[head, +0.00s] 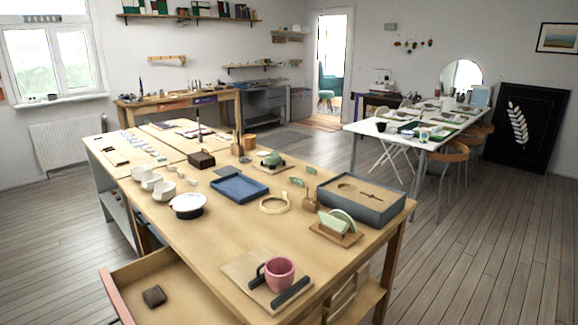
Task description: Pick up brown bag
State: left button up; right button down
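A small dark brown, soft-edged object (154,296) lies in the open drawer (185,302) at the lower left; it may be the brown bag, but it is too small to be sure. A dark brown box-like thing (201,160) sits on the worktable, behind the blue tray. Neither of my grippers is in view, so nothing shows in their grasp.
The wooden worktable (235,225) holds a blue tray (239,187), white bowls (165,189), a grey box (366,199) and a pink cup (280,272) on a board near the front. The drawer juts out at the front left. Open floor (480,265) lies to the right.

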aim_at(154, 295)
jog(key=j+u, duration=0.1)
jog(key=u, duration=0.3)
jog(key=k+j+u, duration=0.1)
jog(key=u, duration=0.25)
jog(key=j+u, duration=0.1)
jog(key=u, duration=0.3)
